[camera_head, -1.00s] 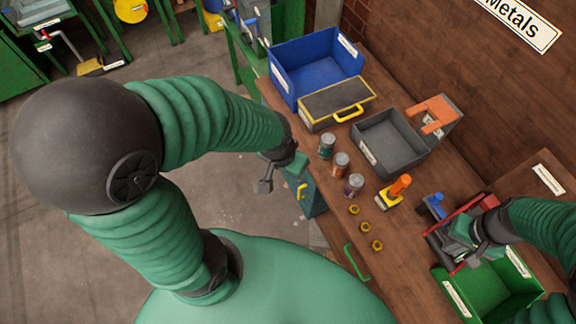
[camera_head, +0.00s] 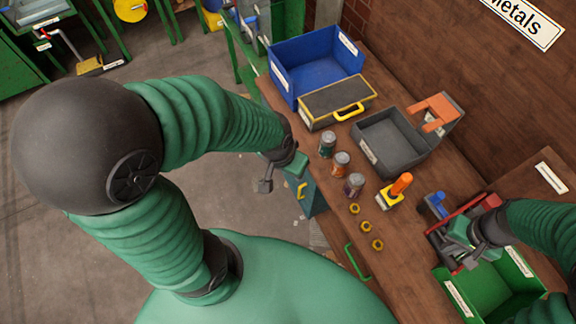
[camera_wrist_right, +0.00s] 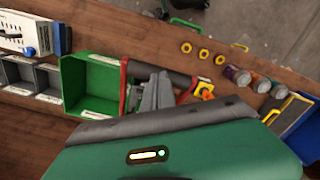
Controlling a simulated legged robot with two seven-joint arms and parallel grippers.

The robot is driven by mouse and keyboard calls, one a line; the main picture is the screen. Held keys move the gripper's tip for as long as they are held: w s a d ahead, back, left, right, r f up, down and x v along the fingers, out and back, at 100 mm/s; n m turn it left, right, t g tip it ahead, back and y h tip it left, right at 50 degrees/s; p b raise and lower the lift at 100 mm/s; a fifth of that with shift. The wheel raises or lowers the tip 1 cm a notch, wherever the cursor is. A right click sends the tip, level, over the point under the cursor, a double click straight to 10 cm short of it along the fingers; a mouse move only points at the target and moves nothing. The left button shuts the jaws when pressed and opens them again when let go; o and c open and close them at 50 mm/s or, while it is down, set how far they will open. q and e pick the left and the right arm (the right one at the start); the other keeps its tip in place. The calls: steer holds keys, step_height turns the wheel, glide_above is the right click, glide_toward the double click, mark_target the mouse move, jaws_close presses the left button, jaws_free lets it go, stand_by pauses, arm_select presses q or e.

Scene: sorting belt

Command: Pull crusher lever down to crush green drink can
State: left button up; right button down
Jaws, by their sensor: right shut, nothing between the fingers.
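The crusher (camera_head: 437,204), with red side parts and a blue piece, stands at the right of the bench. Its red arms (camera_wrist_right: 124,88) and a dark crossbar (camera_wrist_right: 174,78) show in the right wrist view. My right gripper (camera_head: 456,252) is at the crusher's front, over the red parts. Its grey fingers (camera_wrist_right: 157,92) are shut, with nothing between them, close to the crossbar; contact is unclear. A can with a green-teal label (camera_head: 327,145) stands upright on the bench. The crusher's inside is hidden, so I cannot tell whether a can is in it. My left gripper (camera_head: 267,182) hangs away, left of the bench.
Two more cans, orange (camera_head: 341,164) and purple (camera_head: 354,185), stand in line. Several yellow nuts (camera_head: 365,227) and an orange-handled tool (camera_head: 392,192) lie nearby. A green bin (camera_head: 450,285) is beside the crusher. A grey bin (camera_head: 368,150) and a blue bin (camera_head: 285,85) stand farther back.

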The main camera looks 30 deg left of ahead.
steer(key=shift+s+a+f+b, duration=0.1)
steer(key=shift+s+f+b, duration=0.1)
steer(key=shift+f, duration=0.2)
steer(key=shift+s+f+b, duration=0.1)
steer(key=shift+f+b, duration=0.1)
steer(key=shift+f, duration=0.15)
steer(key=shift+a+f+b, duration=0.1)
steer(key=shift+f+b, duration=0.7)
steer(key=shift+f, duration=0.4)
steer(key=shift+s+a+f+b, duration=0.1)
steer(key=shift+s+f+b, duration=0.2)
steer(key=shift+f+b, duration=0.25)
steer(key=shift+f, duration=0.15)
step_height(320, 180, down, 9)
steer(key=b, duration=0.6)
steer(key=shift+s+a+b, duration=0.2)
steer(key=shift+s+b, duration=0.1)
steer(key=shift+b, duration=0.05)
